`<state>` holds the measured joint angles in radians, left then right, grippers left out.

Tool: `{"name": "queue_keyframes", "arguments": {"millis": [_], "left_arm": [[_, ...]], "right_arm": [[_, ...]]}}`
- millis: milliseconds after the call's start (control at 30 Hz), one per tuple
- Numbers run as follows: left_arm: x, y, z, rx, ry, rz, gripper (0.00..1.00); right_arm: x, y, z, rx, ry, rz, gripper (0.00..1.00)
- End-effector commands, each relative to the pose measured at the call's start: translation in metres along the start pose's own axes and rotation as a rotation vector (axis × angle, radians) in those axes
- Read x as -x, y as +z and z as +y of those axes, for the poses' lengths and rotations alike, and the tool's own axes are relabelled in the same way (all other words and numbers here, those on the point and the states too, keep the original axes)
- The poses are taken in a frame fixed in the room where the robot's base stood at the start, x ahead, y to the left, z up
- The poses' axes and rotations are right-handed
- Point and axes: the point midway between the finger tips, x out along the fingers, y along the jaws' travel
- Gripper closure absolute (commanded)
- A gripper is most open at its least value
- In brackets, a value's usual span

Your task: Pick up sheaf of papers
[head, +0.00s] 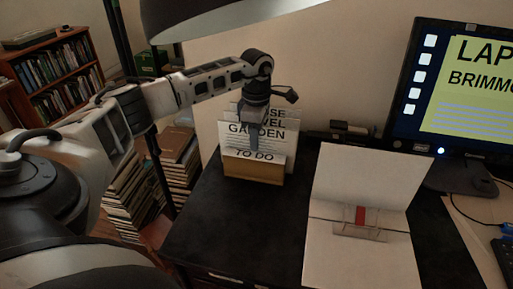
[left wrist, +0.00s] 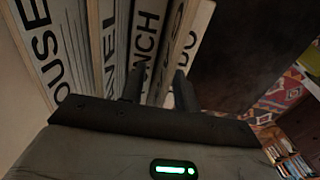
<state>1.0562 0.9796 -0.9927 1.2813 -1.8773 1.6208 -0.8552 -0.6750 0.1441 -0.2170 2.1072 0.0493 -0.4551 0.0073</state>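A sheaf of papers, upright sheets with large black words (head: 277,136), stands in a tan holder (head: 262,172) at the desk's back left. "GARDEN" and "TO DO" are readable in the head view. The lettered sheets (left wrist: 145,50) also fill the upper left wrist view, seen from close up. My left gripper (head: 253,150) points down at the sheets and hides part of their lettering. In the left wrist view its two dark fingers (left wrist: 156,88) are apart, with a lettered sheet seen between them. Contact cannot be told. My right gripper is not in view.
The black desk (head: 235,220) bears a large white folded sheet (head: 365,180) with a clear, red-marked piece (head: 360,222). A monitor (head: 455,90) stands right. A dark lamp shade (head: 220,15) hangs above. Book stacks (head: 130,195) and a bookcase (head: 50,75) are left.

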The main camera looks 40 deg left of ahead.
Motion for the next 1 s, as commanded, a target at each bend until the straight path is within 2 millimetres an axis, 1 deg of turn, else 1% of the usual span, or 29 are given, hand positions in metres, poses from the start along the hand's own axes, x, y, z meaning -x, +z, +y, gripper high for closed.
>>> {"name": "queue_keyframes", "arguments": {"millis": [133, 167, 200, 267, 567, 667, 767, 1000], "left_arm": [[0.0, 0.0, 0.0, 0.0, 0.0, 0.0, 0.69], [0.0, 0.0, 0.0, 0.0, 0.0, 0.0, 0.72], [0.0, 0.0, 0.0, 0.0, 0.0, 0.0, 0.83], [0.0, 0.0, 0.0, 0.0, 0.0, 0.0, 1.0], [0.0, 0.0, 0.0, 0.0, 0.0, -0.001, 1.0], [0.004, 0.0, 0.0, 0.0, 0.001, -0.002, 1.0], [0.016, 0.001, 0.001, 0.0, 0.004, -0.003, 1.0], [0.066, 0.001, 0.001, 0.0, 0.006, -0.004, 1.0]], "right_arm": [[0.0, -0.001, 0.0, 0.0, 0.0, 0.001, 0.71], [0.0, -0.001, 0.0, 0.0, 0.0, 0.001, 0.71], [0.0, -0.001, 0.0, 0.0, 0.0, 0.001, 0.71], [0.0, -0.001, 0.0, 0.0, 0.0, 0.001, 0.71], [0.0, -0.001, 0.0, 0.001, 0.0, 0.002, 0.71], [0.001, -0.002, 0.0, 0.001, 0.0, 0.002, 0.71], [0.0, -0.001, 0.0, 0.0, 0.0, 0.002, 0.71], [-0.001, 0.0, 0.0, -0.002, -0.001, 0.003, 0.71]]}}
